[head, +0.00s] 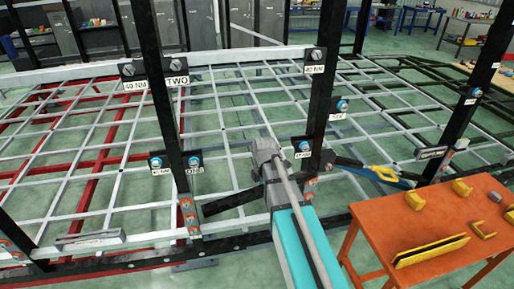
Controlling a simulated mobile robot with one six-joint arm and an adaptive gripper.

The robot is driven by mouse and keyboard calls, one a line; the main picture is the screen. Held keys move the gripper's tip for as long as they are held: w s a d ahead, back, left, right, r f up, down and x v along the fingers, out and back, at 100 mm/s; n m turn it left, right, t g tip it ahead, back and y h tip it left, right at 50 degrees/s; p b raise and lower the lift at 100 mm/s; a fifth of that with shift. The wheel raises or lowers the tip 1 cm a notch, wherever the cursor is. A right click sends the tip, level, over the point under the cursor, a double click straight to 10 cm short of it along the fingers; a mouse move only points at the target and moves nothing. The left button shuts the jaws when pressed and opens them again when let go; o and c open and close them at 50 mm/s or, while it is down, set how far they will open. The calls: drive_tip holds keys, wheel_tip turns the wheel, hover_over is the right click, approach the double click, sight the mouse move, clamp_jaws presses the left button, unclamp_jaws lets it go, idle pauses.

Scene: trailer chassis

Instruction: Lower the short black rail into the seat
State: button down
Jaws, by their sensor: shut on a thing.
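The short black rail (234,201) is tilted in the head view, its left end low near the left upright post (170,100). My gripper (266,170) is at the rail between the left post and the right upright post (321,90). It is shut on the rail, but my wrist hides the fingers. Orange-red fasteners show low on the left post (188,215) and near the right post (308,190). The seat cannot be made out clearly, and I cannot tell whether the rail touches either post.
A grey grid deck (120,188) spreads behind the posts. An orange table (380,225) stands at the right with yellow parts and a yellow-edged black piece (432,250).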

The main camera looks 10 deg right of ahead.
drive_tip(key=w+a+r+m+p, duration=0.2)
drive_tip(key=w+r+p, duration=0.1)
drive_tip(key=r+p, duration=1.2)
drive_tip(key=shift+r+m, duration=0.3)
drive_tip(key=shift+r, duration=0.05)
drive_tip(key=shift+w, duration=0.25)
drive_tip(key=shift+w+f+b, duration=0.55)
drive_tip(key=shift+w+b, duration=0.05)
drive_tip(key=shift+w, duration=6.35)
wheel_tip(320, 180, down, 7)
drive_tip(key=b, duration=0.7)
drive_tip(key=shift+s+f, duration=0.1)
drive_tip(key=shift+f, duration=0.1)
drive_tip(key=shift+c, duration=0.7)
unclamp_jaws()
drive_tip(key=shift+r, duration=0.15)
